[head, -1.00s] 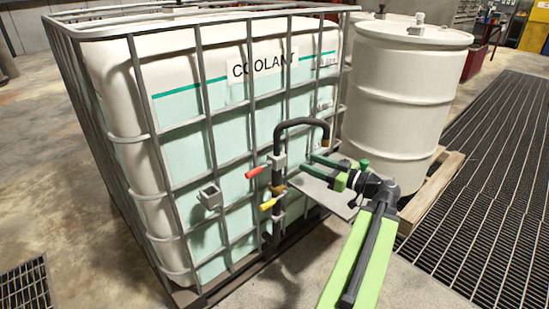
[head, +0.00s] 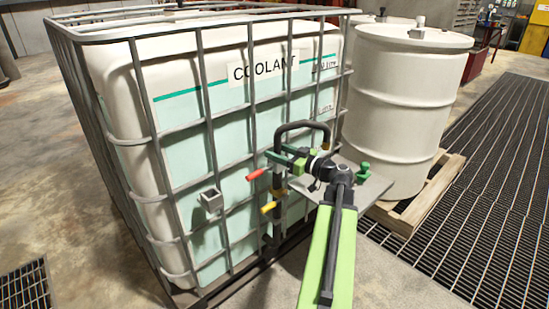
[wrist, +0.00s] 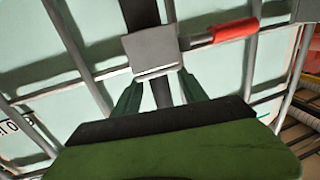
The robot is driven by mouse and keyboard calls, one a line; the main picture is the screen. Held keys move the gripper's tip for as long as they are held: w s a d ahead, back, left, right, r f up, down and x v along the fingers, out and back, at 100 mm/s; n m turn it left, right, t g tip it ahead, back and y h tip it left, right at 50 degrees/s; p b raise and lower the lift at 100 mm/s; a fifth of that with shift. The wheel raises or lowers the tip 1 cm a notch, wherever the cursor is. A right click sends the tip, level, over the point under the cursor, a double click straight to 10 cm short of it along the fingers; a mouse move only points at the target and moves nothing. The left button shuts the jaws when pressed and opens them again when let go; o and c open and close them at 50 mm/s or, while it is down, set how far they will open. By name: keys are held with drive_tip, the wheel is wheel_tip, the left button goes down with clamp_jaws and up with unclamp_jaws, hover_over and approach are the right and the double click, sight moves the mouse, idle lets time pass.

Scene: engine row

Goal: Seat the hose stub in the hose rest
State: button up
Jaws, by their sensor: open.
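The black hose stub (head: 302,125) arches over from the upright pipe and valves on the front of the coolant tank. Its free end on the right is partly hidden by my wrist. A small grey square bracket (head: 211,200), which looks like the hose rest, is on the cage bars to the left and looks empty. My gripper (head: 278,154) is open in front of the pipe, just under the hose arch. In the wrist view a grey valve block (wrist: 152,50) stands beyond my green fingers (wrist: 158,80). A dark upright pipe shows behind it. I cannot tell whether they touch.
A red valve handle (head: 255,174) and a yellow one (head: 268,208) stick out left of the pipe. A grey shelf (head: 375,190) with a green knob-like object (head: 364,171) is under my wrist. A white drum (head: 405,110) stands on a pallet at right.

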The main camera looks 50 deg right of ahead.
drive_tip(key=shift+w, duration=0.1)
clamp_jaws()
idle(1.3)
